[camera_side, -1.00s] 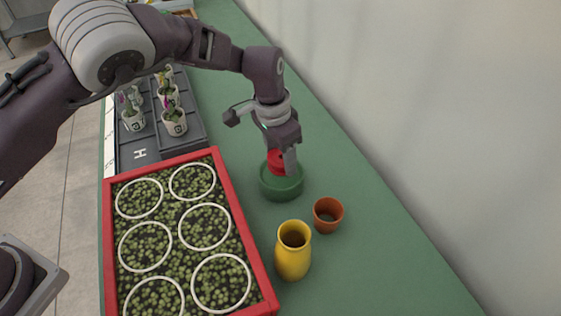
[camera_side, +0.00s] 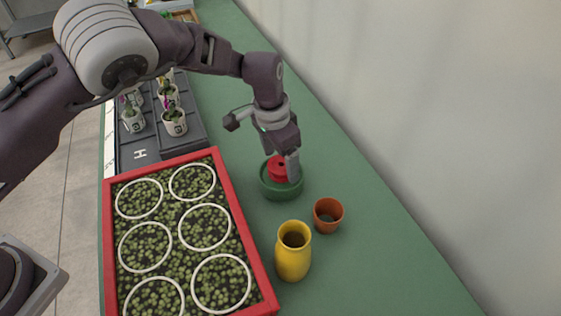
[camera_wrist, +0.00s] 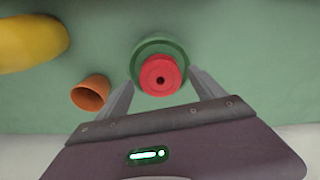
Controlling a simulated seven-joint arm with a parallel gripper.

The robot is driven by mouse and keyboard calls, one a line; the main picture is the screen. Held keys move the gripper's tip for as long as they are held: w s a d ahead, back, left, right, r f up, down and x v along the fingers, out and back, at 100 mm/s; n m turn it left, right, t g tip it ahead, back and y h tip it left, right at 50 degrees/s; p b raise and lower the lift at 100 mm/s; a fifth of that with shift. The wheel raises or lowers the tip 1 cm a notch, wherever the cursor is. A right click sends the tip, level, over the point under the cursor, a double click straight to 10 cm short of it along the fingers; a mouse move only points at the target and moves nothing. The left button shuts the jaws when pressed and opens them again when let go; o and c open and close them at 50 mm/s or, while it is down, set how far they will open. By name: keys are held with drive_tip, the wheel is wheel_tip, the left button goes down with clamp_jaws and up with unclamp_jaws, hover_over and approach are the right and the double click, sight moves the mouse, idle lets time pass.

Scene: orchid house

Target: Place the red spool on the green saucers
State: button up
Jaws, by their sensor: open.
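The red spool (camera_side: 277,168) sits upright on the green saucers (camera_side: 281,188), inside their rim. In the wrist view the red spool (camera_wrist: 160,75) lies a little off the middle of the green saucers (camera_wrist: 163,46), toward my gripper. My gripper (camera_side: 283,166) is over the saucers, with its fingers around the spool. In the wrist view my gripper (camera_wrist: 160,82) is open, one finger on each side of the spool, with a gap to both sides. How many saucers are stacked is hidden.
A terracotta pot (camera_side: 328,214) and a yellow vase (camera_side: 293,252) stand near the saucers. A red-framed tray (camera_side: 232,205) of small plants with white rings lies to the left. Potted orchids (camera_side: 174,121) stand on a dark tray behind it. The bench toward the wall is clear.

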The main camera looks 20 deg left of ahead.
sight(275, 167)
wheel_tip(275, 167, up, 11)
drive_tip(key=s, duration=0.1)
drive_tip(key=shift+a+f, duration=0.2)
drive_tip(key=shift+a, duration=0.15)
drive_tip(key=s+a+r+n+t+h, duration=0.2)
drive_tip(key=s+a+r+n, duration=0.2)
drive_tip(key=s+a+r, duration=1.2)
drive_tip(key=s+a+f+n+t+y, duration=0.1)
drive_tip(key=s+a, duration=0.4)
drive_tip(key=s, duration=1)
drive_tip(key=shift+a+n+t+y, duration=0.2)
drive_tip(key=shift+n+t+y, duration=0.5)
drive_tip(key=shift+n+y, duration=0.15)
